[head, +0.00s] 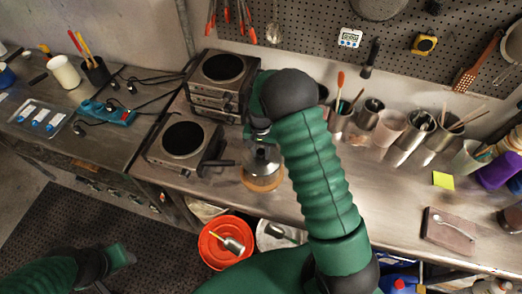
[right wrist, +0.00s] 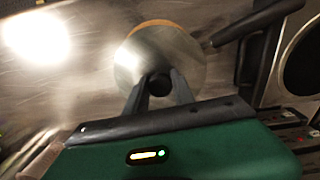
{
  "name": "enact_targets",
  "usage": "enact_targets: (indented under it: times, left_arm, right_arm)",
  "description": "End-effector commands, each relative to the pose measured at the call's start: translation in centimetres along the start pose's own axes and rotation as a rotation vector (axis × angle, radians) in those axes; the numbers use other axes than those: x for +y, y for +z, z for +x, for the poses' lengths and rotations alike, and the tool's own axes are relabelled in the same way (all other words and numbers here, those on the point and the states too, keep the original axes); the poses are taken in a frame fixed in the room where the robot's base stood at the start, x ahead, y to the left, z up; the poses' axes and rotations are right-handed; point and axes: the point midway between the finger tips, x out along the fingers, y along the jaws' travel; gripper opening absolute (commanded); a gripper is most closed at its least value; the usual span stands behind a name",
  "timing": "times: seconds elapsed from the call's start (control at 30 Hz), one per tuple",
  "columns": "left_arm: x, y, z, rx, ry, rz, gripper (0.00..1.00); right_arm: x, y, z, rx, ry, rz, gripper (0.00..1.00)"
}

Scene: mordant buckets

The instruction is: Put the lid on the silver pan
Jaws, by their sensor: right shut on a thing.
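The lid (right wrist: 135,62) is a round silver disc with a black knob (right wrist: 160,84). My right gripper (right wrist: 159,86) is shut on that knob, with one finger on each side. In the head view my right gripper (head: 258,134) points down over the silver pan (head: 263,162), partly behind my arm. The pan's black handle (head: 215,163) points left; it also shows in the right wrist view (right wrist: 245,23). The lid covers the pan from above; I cannot tell whether it rests on the rim. My left gripper (head: 120,256) is low at the left, away from the pan; its fingers are unclear.
The pan stands on a round wooden trivet (head: 262,184) near the bench's front edge. Burners (head: 183,140) stand close on the left, with a stacked one (head: 222,70) behind. Metal cups (head: 371,113) line the back. A red bucket (head: 226,244) stands below.

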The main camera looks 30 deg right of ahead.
Motion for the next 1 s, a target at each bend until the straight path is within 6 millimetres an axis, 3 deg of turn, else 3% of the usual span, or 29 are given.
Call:
enact_targets:
  times: [0.9, 0.93, 1.0]
  left_arm:
    - [0.0, 0.2, 0.7, 0.000, 0.000, 0.000, 0.36]
    - [0.0, 0.2, 0.7, 0.000, 0.000, 0.000, 0.36]
    - [0.0, 0.2, 0.7, 0.000, 0.000, 0.000, 0.36]
  right_arm:
    - [0.4, -0.2, 1.0, 0.001, -0.001, 0.000, 0.00]
    - [0.4, -0.2, 1.0, 0.001, -0.001, 0.000, 0.34]
    - [0.4, -0.2, 1.0, 0.001, -0.001, 0.000, 0.43]
